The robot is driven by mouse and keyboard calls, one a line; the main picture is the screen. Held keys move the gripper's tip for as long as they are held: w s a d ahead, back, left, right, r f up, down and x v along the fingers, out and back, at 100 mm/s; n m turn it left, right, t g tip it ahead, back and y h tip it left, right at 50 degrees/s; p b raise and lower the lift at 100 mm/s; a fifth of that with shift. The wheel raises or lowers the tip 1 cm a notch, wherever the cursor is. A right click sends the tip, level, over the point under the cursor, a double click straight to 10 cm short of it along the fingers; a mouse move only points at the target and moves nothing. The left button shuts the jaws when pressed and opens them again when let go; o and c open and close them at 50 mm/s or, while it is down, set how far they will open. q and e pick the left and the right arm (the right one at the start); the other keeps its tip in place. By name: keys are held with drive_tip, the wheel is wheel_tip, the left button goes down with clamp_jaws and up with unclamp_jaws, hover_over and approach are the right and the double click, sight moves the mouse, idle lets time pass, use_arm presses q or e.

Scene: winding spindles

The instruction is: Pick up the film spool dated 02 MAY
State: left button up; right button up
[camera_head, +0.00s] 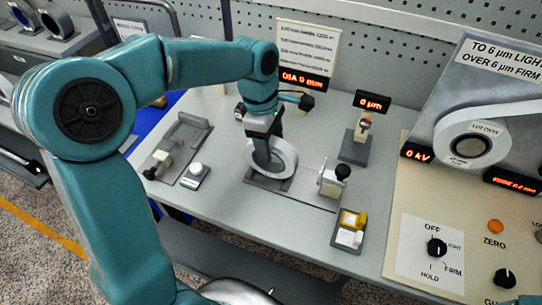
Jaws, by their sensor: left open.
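A white film spool (287,160), ring-shaped, stands tilted in a dark grey holder (268,184) in the middle of the bench. My left gripper (262,160) points down at the near left side of this spool and covers part of it. The gripper is open; whether its fingers touch the spool I cannot tell. Another white spool (471,138) on the machine at the right has a label that seems to read LOT 0514. Dark-rimmed spools (56,23) stand at the upper left. No 02 MAY date is readable. My right gripper is not in view.
A grey fixture (178,148) and a small white-knobbed block (197,173) lie left of the holder. A black-knobbed clamp (335,180) and a yellow-and-white tray (349,229) are at the right. A gauge (362,135) reading 0 µm stands behind.

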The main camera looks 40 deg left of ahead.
use_arm(q)
drive_tip(key=shift+w+d+f, duration=0.1)
drive_tip(key=shift+d+f, duration=0.1)
drive_tip(key=shift+f, duration=1.25)
drive_tip(key=c, duration=0.4)
clamp_jaws()
drive_tip(key=shift+r, duration=0.1)
